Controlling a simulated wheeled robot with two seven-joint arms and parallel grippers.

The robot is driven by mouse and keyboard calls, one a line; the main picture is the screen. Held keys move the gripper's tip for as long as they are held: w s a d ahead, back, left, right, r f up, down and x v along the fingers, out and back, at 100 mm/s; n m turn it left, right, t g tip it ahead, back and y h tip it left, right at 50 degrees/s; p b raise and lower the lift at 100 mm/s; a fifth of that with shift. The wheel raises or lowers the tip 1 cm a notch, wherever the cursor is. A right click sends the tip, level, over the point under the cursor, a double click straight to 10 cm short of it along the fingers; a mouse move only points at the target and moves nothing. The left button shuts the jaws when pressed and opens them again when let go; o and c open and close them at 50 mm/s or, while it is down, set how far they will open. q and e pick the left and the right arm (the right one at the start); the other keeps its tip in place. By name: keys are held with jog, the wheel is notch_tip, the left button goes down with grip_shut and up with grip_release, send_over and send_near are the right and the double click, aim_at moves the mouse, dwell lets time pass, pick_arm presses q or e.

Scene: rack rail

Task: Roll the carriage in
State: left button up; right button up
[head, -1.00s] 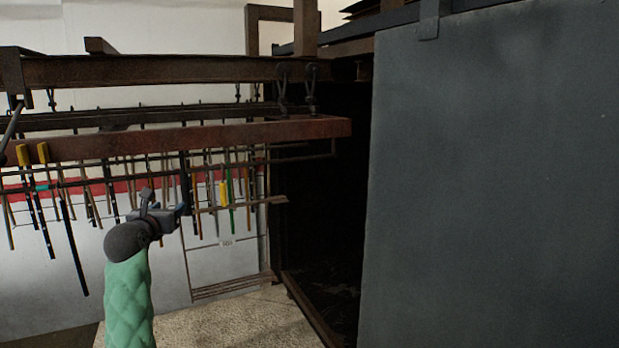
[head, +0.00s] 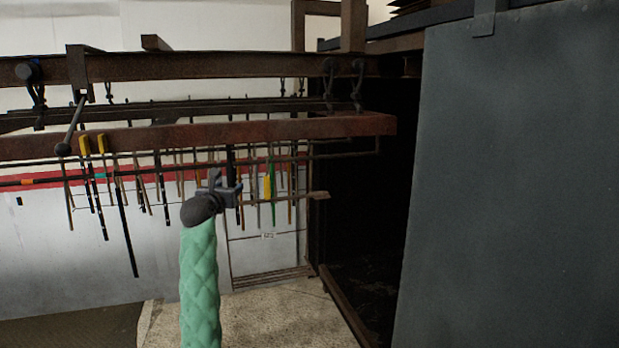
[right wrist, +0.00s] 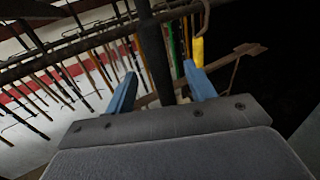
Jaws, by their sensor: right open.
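The carriage (head: 262,131) is a long rusty red-brown frame hung by dark hooks below an overhead rail (head: 200,68). Many rods with black, yellow and green parts hang from it. Its right end reaches the dark opening (head: 365,225) of a chamber. My right gripper (head: 231,180) is in front of the hanging rods, below the front beam. In the right wrist view its blue fingers (right wrist: 160,85) are apart, with a dark upright bar (right wrist: 155,45) showing between them. I cannot tell whether the bar lies within the jaws or beyond them. My left gripper is out of view.
A large grey door panel (head: 515,170) fills the right side. Speckled floor (head: 265,318) below the rods is clear.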

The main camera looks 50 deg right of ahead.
jog(key=shift+x, duration=1.3)
jog(key=shift+c, duration=0.4)
grip_shut()
